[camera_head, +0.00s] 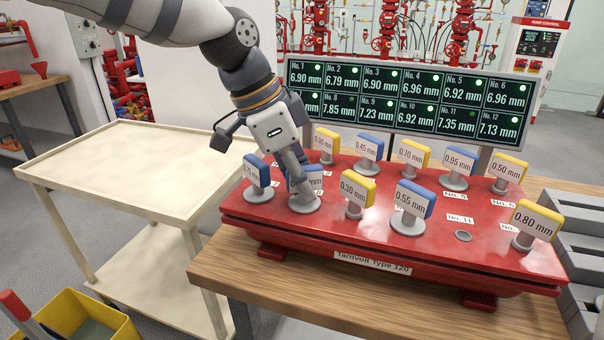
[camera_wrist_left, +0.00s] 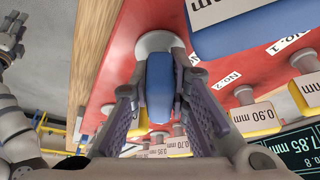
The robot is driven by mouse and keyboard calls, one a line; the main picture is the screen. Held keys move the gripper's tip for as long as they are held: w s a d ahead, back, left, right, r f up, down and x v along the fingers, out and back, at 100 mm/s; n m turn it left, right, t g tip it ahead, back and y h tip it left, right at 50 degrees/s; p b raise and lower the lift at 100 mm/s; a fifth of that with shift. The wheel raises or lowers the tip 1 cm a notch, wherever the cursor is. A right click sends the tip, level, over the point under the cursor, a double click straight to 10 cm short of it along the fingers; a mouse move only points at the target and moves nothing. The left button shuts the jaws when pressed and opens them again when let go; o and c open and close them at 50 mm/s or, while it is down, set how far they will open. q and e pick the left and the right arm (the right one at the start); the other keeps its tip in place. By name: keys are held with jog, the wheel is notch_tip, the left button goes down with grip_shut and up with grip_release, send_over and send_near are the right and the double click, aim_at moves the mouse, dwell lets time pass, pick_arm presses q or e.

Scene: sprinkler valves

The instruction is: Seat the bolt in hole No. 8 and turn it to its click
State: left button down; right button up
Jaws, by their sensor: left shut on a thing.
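My left gripper (camera_head: 300,180) reaches down from the upper left and is shut on a bolt with a blue head (camera_head: 317,178). In the left wrist view this blue head (camera_wrist_left: 160,85) lies between the two fingers. The bolt's round grey flange (camera_head: 304,203) is at the plate surface, second from the left in the front row of the red plate (camera_head: 375,255). The fingers cover part of the head's label, and I cannot read the hole's number. The display (camera_head: 410,105) shows 7.85 mm under No. 8.
Other bolts stand close by: a blue one (camera_head: 257,172) left and a yellow 0.30 mm one (camera_head: 356,188) right. An empty hole (camera_head: 463,236) lies near label No. 11. A cream cart (camera_head: 130,165) stands left, with a clear top. Grey bins (camera_head: 580,240) stand right.

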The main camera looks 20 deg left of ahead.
pick_arm(q)
jog(key=m+g+b, duration=0.1)
jog(key=m, duration=0.1)
jog(key=f+m+g+b, duration=0.1)
jog(key=m, duration=0.2)
jog(key=shift+w+m+h, duration=0.2)
jog(key=shift+m+h, duration=0.1)
jog(key=shift+h, duration=0.1)
jog(key=shift+r+m, duration=0.1)
jog(key=shift+m, duration=0.4)
jog(key=shift+s+r+g, duration=0.1)
jog(key=shift+r+g, duration=0.15)
jog(key=shift+g, duration=0.05)
pick_arm(e)
jog(key=s+f+g, duration=0.1)
jog(key=s+f, duration=0.1)
jog(key=shift+s+f, duration=0.25)
jog(key=shift+s, duration=0.1)
